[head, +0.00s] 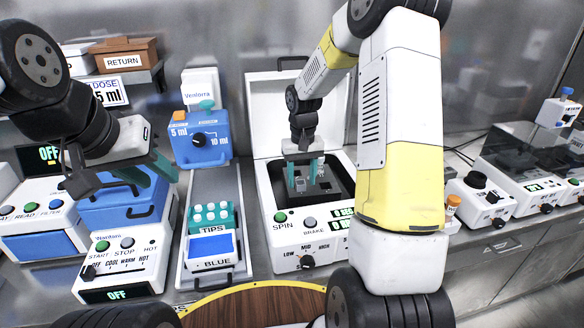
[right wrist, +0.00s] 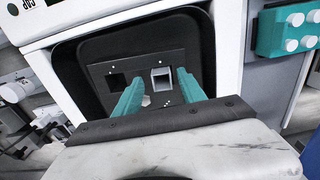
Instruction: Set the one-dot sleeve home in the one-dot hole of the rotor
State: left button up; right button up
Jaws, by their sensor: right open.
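The rotor (right wrist: 140,68) is a dark block inside the open white centrifuge (head: 262,190), marked with small white dots. In the right wrist view it has an empty square hole (right wrist: 117,80) at left. A light grey, square, hollow sleeve (right wrist: 161,79) is at the hole to the right of it; I cannot tell how deep it sits. A single white dot shows near it. My right gripper (head: 305,178) is over the rotor, its teal fingers apart on either side of the sleeve (right wrist: 160,84). My left gripper (head: 150,176) is open and empty, away from the centrifuge.
The raised lid (head: 272,110) stands behind the rotor bowl. Left of the centrifuge are a tray with a teal tip rack (head: 211,217) and a blue dispenser (head: 199,150). A blue heater box (head: 125,205) lies below my left gripper. A round wooden table (head: 250,308) is in front.

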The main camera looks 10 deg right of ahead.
notch_tip(320, 180, up, 12)
jog(key=s+a+r+t, duration=0.1)
jog(key=s+r+t, duration=0.2)
jog(key=s+r, duration=0.8)
jog(key=s+a+t+y, duration=0.1)
jog(key=s+t+y, duration=0.1)
jog(key=s, duration=1.1)
jog(key=shift+a+f+t, duration=0.15)
jog(key=shift+f+t, duration=0.3)
jog(key=shift+t, duration=0.15)
jog(key=shift+s, duration=0.1)
